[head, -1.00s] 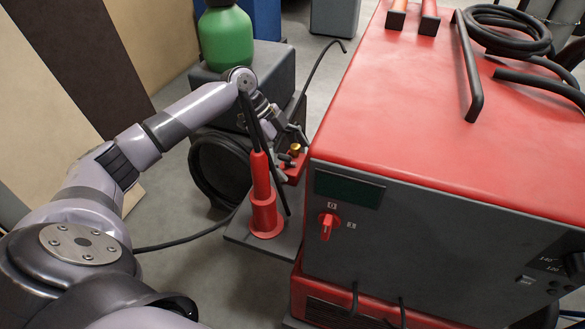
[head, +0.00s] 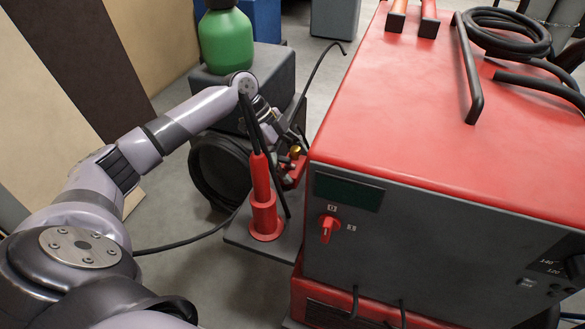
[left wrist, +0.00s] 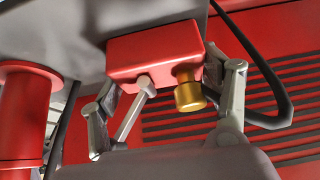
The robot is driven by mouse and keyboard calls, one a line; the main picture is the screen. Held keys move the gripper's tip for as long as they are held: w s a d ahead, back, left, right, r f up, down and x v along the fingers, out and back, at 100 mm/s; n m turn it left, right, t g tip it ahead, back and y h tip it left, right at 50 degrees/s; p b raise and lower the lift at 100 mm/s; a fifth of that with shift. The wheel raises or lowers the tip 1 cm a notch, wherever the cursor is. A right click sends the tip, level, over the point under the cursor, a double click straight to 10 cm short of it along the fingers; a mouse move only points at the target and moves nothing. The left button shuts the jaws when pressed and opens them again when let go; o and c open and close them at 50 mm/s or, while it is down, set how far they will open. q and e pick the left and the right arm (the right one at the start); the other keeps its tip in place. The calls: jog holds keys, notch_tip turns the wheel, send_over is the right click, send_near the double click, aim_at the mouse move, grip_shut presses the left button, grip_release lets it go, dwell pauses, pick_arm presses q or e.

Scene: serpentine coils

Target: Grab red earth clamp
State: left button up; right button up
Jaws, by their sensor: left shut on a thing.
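The red earth clamp (left wrist: 150,55) is a red block with a brass knob and a grey bolt, seen in the left wrist view. In the head view the clamp (head: 293,172) shows partly behind black cables, beside the welding machine's left side. My left gripper (left wrist: 163,78) has one finger at each side of the red block and is shut on it. In the head view my left gripper (head: 284,148) is small and partly hidden by the cables. My right gripper is not in view.
The red and grey welding machine (head: 430,130) stands close to the gripper's right. A red cylindrical holder (head: 265,215) stands on a grey shelf (head: 240,236) in front.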

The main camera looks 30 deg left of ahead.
pick_arm(q)
jog(key=c, duration=0.8)
jog(key=shift+r, duration=0.1)
jog(key=shift+c, duration=0.4)
